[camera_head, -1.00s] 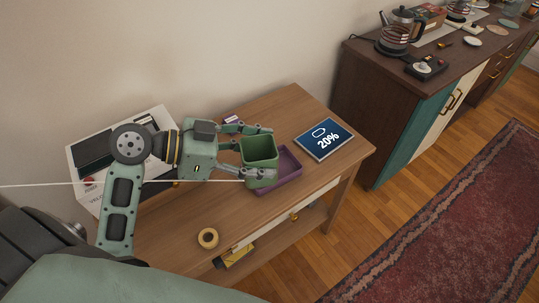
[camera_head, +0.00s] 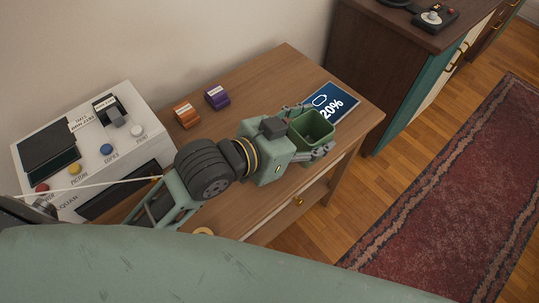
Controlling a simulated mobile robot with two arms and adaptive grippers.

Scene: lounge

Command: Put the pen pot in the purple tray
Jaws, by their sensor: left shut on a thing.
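My left gripper (camera_head: 306,127) is shut on the pen pot (camera_head: 311,128), a green, square, open-topped pot. It holds the pot near the right end of the wooden table, just in front of the tablet. The pot looks upright, and its inside looks empty. The purple tray does not show now; my left arm and gripper cover the part of the table where it stood. I cannot tell how the pot stands relative to the tray. My right gripper is not in view.
A tablet (camera_head: 345,102) reading 20% lies partly behind the pot. Orange (camera_head: 186,114) and purple (camera_head: 217,97) small boxes sit at the table's back. A white device (camera_head: 95,145) with coloured buttons stands left. A dark cabinet (camera_head: 385,75) stands beyond the table (camera_head: 275,68).

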